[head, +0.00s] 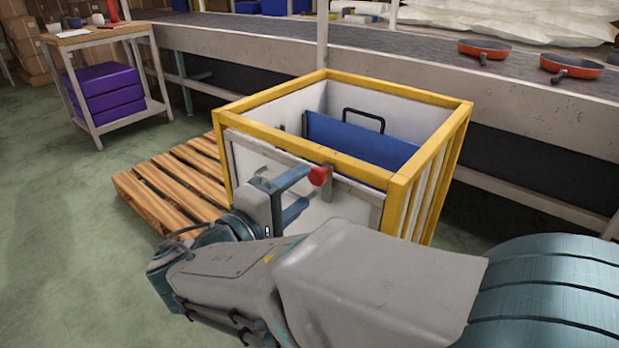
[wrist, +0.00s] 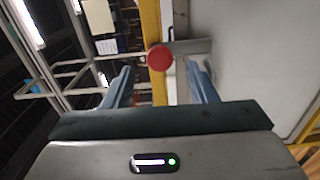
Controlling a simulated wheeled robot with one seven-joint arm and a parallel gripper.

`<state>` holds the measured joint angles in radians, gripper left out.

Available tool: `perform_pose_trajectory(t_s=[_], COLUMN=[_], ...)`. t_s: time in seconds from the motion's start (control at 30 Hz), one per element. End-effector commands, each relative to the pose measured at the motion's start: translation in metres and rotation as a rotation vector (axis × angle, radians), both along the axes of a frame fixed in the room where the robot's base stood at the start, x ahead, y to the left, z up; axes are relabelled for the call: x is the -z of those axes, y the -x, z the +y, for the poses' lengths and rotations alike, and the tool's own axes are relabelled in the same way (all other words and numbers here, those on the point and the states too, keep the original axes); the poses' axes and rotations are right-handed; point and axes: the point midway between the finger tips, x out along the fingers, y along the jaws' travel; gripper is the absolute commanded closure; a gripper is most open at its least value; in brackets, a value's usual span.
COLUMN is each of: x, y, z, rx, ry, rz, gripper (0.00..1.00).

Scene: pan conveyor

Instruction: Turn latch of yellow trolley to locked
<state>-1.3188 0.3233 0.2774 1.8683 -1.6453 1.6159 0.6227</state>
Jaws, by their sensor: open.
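The yellow trolley (head: 448,141) is a yellow-framed bin with pale panels, standing in the middle of the head view. Its latch has a red knob (head: 319,176) at the top of the near panel. In the wrist view the red knob (wrist: 159,57) sits between and just beyond my fingertips, with a grey latch bar (wrist: 192,46) running right from it. My gripper (head: 307,189) is open in front of the near panel, fingers pointing at the knob; it also shows in the wrist view (wrist: 162,70). I cannot tell whether a finger touches the knob.
A blue panel with a black handle (head: 364,118) is inside the trolley. A wooden pallet (head: 168,187) lies on the floor to the left. A conveyor (head: 400,60) with red pans (head: 571,68) runs behind. A table (head: 95,33) with purple bins stands back left.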

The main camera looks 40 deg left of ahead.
Motion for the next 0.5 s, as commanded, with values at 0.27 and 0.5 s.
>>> perform_pose_trajectory(t_s=[0.27,0.5], x=[-0.001,0.0], y=[0.065,0.094], z=[0.0,-0.001], rx=[-0.005,-0.003], ry=[0.001,0.001], rz=[0.001,0.0], gripper=[0.48,0.48])
